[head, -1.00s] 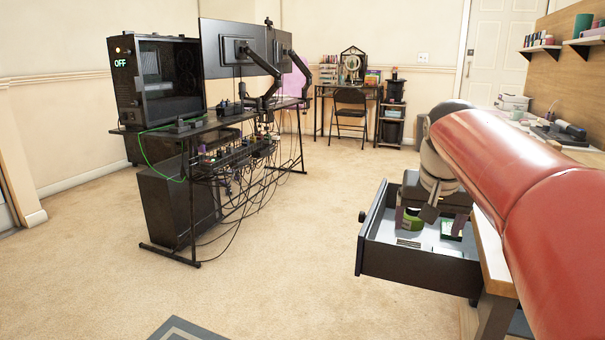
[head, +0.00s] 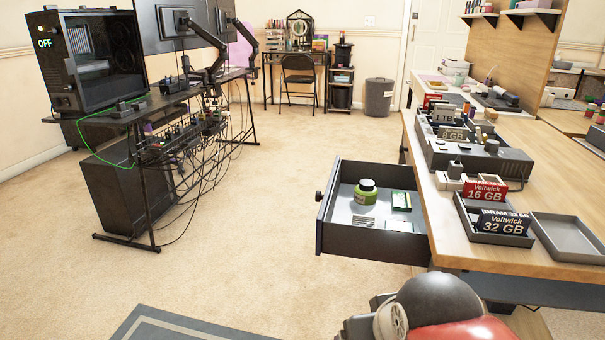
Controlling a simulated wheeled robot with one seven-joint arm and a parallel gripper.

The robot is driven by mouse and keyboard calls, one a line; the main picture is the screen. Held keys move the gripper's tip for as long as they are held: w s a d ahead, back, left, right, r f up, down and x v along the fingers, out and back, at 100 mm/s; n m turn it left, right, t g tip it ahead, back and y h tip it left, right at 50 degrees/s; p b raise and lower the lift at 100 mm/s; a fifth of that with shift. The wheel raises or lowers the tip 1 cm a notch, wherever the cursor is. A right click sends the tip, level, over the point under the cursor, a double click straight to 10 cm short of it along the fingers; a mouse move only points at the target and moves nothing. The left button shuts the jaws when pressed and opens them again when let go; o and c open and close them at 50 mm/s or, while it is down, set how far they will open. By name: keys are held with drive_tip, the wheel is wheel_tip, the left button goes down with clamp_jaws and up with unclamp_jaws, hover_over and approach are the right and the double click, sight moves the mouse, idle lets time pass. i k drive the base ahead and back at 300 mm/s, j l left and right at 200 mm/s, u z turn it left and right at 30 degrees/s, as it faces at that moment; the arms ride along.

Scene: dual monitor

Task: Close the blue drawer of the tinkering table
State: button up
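The drawer (head: 372,243) is dark blue-black and stands open, pulled out to the left from under the wooden tinkering table (head: 455,250). A round dark knob (head: 318,196) sits on its front at the left. The fingertips are hidden.
Trays with memory cards (head: 500,222), an empty tray (head: 568,236) and a grey organiser (head: 470,150) stand on the tabletop. The carpet left of the drawer is clear. A desk with monitors and hanging cables (head: 190,140) stands at left. A grey rug (head: 180,325) lies in front.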

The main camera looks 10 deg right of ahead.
sight(335, 236)
drive_tip(key=i+j+z, duration=0.15)
drive_tip(key=j+z, duration=0.2)
drive_tip(key=j, duration=0.2)
drive_tip(key=j+z, duration=0.35)
drive_tip(key=j, duration=0.2)
drive_tip(key=i+j, duration=0.15)
drive_tip(key=i, duration=0.2)
